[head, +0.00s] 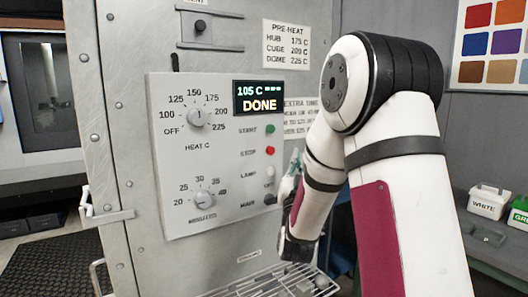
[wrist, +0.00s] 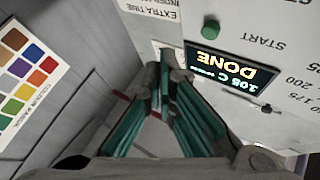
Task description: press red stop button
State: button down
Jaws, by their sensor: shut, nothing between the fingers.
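The red stop button (head: 270,150) is on the right side of the oven's control panel (head: 180,150) in the head view, below the green start button (head: 270,129). The stop button is not visible in the wrist view, which shows the start button (wrist: 211,27) and the display (wrist: 222,68) upside down. My gripper (head: 296,156) is to the right of the stop button in the head view, partly hidden by my arm. In the wrist view my gripper (wrist: 168,75) is shut with its green fingers together and empty. I cannot tell its exact distance from the panel.
The display (head: 258,98) reads 105 C and DONE. Dials and lamp and main switches share the panel. A wire rack (head: 275,282) sits below. A colour chart (head: 492,42) hangs at right, above a bench with a white box (head: 488,203).

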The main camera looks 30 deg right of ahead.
aim_at(271, 151)
dwell(0.3)
jog(key=w+b, duration=0.1)
jog(key=w, duration=0.3)
jog(key=w+b, duration=0.1)
jog(key=w, duration=0.3)
jog(key=shift+w+a+b, duration=0.2)
jog(key=shift+w+b, duration=0.15)
jog(key=shift+w, duration=0.2)
dwell(1.2)
jog(key=shift+w+b, duration=0.25)
jog(key=shift+b, duration=0.3)
jog(key=shift+w+b, duration=0.4)
jog(key=shift+w, duration=0.05)
dwell(0.5)
dwell(0.3)
jog(key=shift+s, duration=0.9)
jog(key=shift+s, duration=0.1)
